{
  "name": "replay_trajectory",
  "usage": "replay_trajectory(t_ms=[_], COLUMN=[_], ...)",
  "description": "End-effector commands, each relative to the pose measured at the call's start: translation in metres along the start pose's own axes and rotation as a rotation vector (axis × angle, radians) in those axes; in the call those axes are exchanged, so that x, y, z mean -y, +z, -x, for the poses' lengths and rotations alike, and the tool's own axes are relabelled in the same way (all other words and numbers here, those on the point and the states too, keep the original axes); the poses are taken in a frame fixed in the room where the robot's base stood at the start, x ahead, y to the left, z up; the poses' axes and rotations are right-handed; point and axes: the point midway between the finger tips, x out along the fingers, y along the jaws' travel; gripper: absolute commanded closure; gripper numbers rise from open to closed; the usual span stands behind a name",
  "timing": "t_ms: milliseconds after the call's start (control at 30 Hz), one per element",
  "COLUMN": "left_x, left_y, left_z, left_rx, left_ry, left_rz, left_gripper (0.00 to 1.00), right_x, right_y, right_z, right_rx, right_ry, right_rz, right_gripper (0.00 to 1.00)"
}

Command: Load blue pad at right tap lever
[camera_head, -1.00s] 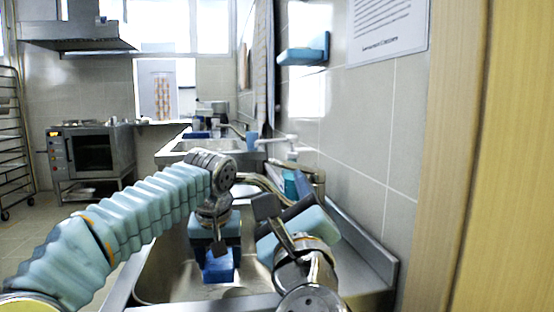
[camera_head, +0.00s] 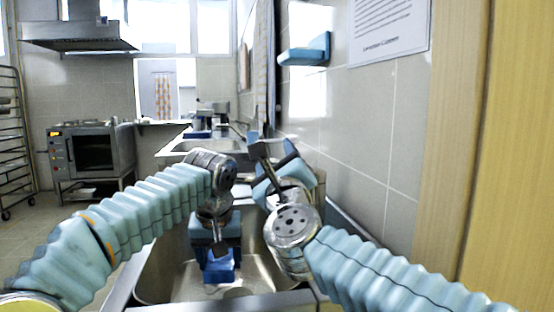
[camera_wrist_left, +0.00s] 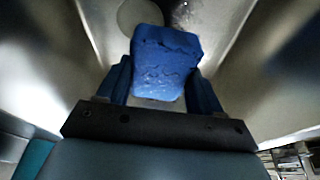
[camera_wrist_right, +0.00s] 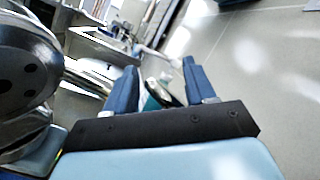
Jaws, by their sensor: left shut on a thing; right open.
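My left gripper (camera_head: 218,240) points down into the sink and is shut on a blue pad (camera_head: 219,270). The left wrist view shows the blue pad (camera_wrist_left: 165,62) between the two blue fingers, over the metal basin. My right gripper (camera_head: 272,146) is raised above the sink's right side by the wall, open and empty. In the right wrist view, a teal object (camera_wrist_right: 152,98) and a dark curved part show beyond and between its fingers (camera_wrist_right: 160,72). The tap and its right lever are mostly hidden behind my right gripper in the head view; I cannot make out the lever clearly.
The steel sink (camera_head: 165,285) lies below both grippers. The tiled wall (camera_head: 365,130) and a wooden panel (camera_head: 500,150) close off the right. A blue wall shelf (camera_head: 304,50) hangs above. A second sink and counter (camera_head: 200,147) lie farther back.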

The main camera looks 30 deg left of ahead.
Motion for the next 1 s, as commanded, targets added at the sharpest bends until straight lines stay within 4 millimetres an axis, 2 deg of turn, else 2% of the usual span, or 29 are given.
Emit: replay_trajectory(t_ms=[33, 367, 800, 833, 933, 1000], left_x=[0.0, 0.0, 0.0, 0.0, 0.0, 0.0], left_y=[0.0, 0.0, 0.0, 0.0, 0.0, 0.0], left_z=[0.0001, 0.0, 0.0001, 0.0001, 0.0001, 0.0001], left_rx=[0.0, 0.0, 0.0, 0.0, 0.0, 0.0], left_ry=[0.0, 0.0, 0.0, 0.0, 0.0, 0.0], left_rz=[0.0, 0.0, 0.0, 0.0, 0.0, 0.0], left_gripper=[0.59, 0.59, 0.59, 0.59, 0.59, 0.59], right_x=[0.0001, -0.0002, 0.0026, 0.0026, 0.0027, 0.0027], right_y=[0.0001, 0.0001, 0.0013, 0.0013, 0.0013, 0.0013], right_z=[0.0001, 0.0003, -0.001, -0.001, -0.001, -0.001], right_rx=[0.0, 0.0, 0.0, 0.0, 0.0, 0.0], right_ry=[0.0, 0.0, 0.0, -0.001, -0.001, -0.001], right_rz=[0.0, -0.001, -0.002, -0.002, -0.002, -0.001], right_gripper=[0.48, 0.99, 1.0, 0.59, 0.45, 0.45])
